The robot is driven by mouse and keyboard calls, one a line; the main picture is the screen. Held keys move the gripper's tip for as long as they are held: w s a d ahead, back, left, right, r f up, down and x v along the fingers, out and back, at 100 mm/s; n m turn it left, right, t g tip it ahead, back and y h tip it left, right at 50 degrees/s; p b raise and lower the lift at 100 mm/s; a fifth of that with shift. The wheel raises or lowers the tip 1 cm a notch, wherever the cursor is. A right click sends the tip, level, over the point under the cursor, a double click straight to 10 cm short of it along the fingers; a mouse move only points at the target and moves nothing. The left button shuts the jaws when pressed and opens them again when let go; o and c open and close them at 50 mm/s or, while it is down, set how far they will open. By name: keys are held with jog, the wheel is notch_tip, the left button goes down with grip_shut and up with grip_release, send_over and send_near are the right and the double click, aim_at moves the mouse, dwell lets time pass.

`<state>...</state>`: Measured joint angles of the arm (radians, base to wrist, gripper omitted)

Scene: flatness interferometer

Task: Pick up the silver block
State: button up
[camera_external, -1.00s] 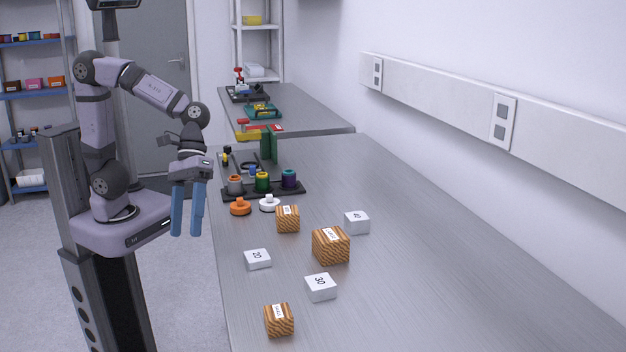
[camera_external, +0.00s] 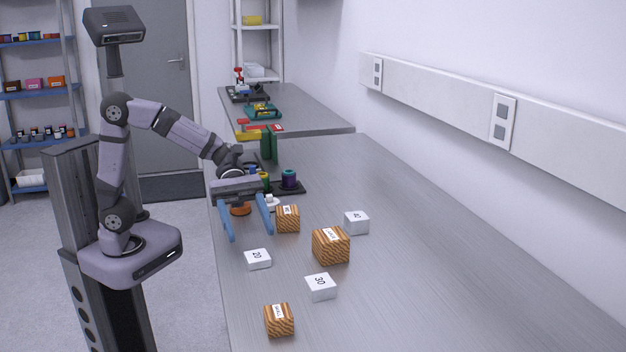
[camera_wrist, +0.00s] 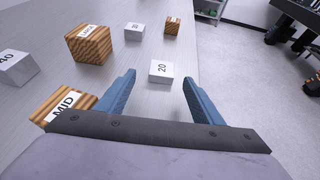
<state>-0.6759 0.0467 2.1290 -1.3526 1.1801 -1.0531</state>
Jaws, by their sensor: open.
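Three silver-white blocks lie on the metal table. The one marked 20 (camera_external: 257,259) is nearest my gripper (camera_external: 248,235), just below and right of the fingertips in the external view. The 30 block (camera_external: 320,288) is farther forward, and the 40 block (camera_external: 356,222) is to the right. My gripper is open and empty, with its blue fingers above the table's left side. In the wrist view, the 20 block (camera_wrist: 161,71) shows between and slightly beyond the fingertips. The 30 block (camera_wrist: 134,32) is farther off, and the 40 block (camera_wrist: 17,68) is at the left edge.
The table's right side (camera_external: 450,260) is clear.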

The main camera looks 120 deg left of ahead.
aim_at(258, 256)
jog(key=shift+x, duration=3.4)
jog(key=shift+d+r, duration=0.1)
jog(key=shift+d, duration=0.05)
jog(key=c, duration=1.2)
